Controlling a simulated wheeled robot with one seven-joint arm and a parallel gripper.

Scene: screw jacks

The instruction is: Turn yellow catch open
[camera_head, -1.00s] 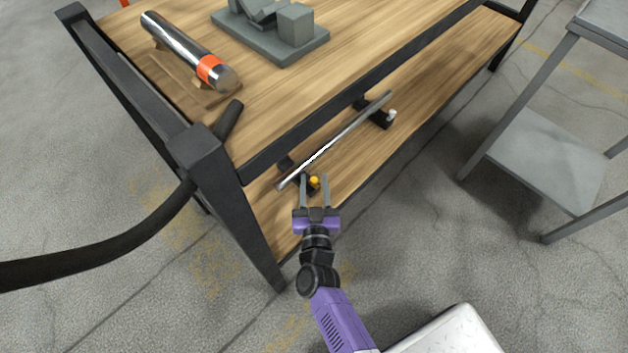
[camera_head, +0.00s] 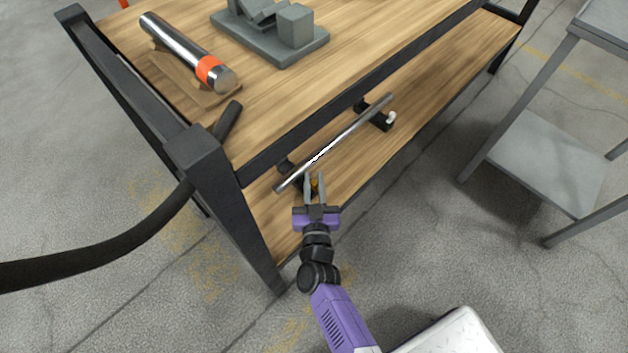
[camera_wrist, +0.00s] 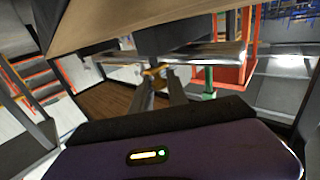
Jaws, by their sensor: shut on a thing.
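The yellow catch (camera_head: 314,184) sits at the near end of the lower wooden shelf, by the black holder under a long metal rod (camera_head: 340,140). My gripper (camera_head: 315,182) is shut on the catch, one finger on each side, and the fingers hide most of it. In the wrist view the catch (camera_wrist: 155,72) is a small yellow patch between my fingertips, just below the rod (camera_wrist: 190,56). How far the catch is turned cannot be told.
A white-tipped catch (camera_head: 391,117) is at the rod's far holder. The bench's black leg (camera_head: 240,215) stands left of my arm, and the tabletop edge overhangs the shelf. A grey cart (camera_head: 550,160) stands at right; floor between is clear.

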